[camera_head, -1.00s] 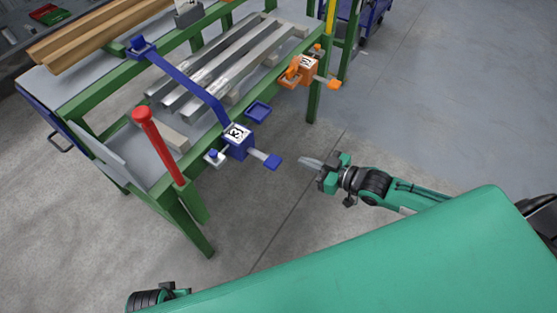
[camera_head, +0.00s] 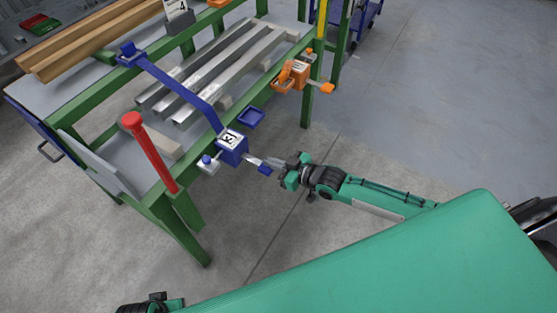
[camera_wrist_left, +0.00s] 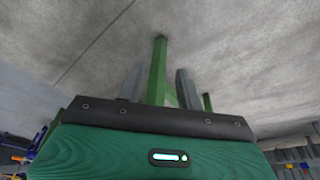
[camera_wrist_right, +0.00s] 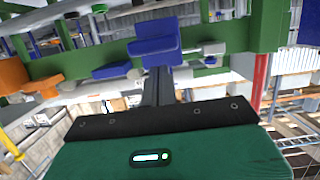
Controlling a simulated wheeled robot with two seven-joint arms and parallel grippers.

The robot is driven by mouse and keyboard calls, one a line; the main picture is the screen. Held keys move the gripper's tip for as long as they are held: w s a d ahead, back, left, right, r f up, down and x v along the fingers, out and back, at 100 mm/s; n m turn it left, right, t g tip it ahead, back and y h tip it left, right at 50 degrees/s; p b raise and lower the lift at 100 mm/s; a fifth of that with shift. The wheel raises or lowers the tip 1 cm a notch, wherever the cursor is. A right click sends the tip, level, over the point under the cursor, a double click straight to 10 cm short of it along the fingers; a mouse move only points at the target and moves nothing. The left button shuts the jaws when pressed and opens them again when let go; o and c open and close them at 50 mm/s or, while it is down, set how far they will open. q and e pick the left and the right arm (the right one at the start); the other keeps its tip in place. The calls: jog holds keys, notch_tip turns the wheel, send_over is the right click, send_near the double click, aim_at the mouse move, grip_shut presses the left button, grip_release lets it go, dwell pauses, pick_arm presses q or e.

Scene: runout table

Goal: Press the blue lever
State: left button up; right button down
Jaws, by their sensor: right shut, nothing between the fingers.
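The blue lever (camera_head: 265,169) is a small paddle sticking out from a blue box (camera_head: 232,146) with a white label, on the green table frame's front edge. My right gripper (camera_head: 262,162) is shut and empty, its fingertips at the lever, overlapping it in the head view. In the right wrist view the shut fingers (camera_wrist_right: 158,84) point at the blue block (camera_wrist_right: 154,42). I cannot tell whether they touch the lever. My left gripper (camera_wrist_left: 158,82) has its two fingers apart, with nothing between them, and points toward the floor and a green leg.
An orange box with an orange lever (camera_head: 327,88) is farther along the same edge. A red post (camera_head: 150,153) stands at the left. A long blue bar (camera_head: 178,82) crosses above grey metal bars (camera_head: 222,65).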

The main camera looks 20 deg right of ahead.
pick_arm(q)
jog(key=shift+w+r, duration=0.15)
jog(key=shift+r, duration=0.3)
pick_arm(e)
jog(key=shift+f, duration=0.55)
pick_arm(q)
jog(key=shift+f, duration=0.1)
pick_arm(e)
jog(key=shift+f, duration=0.2)
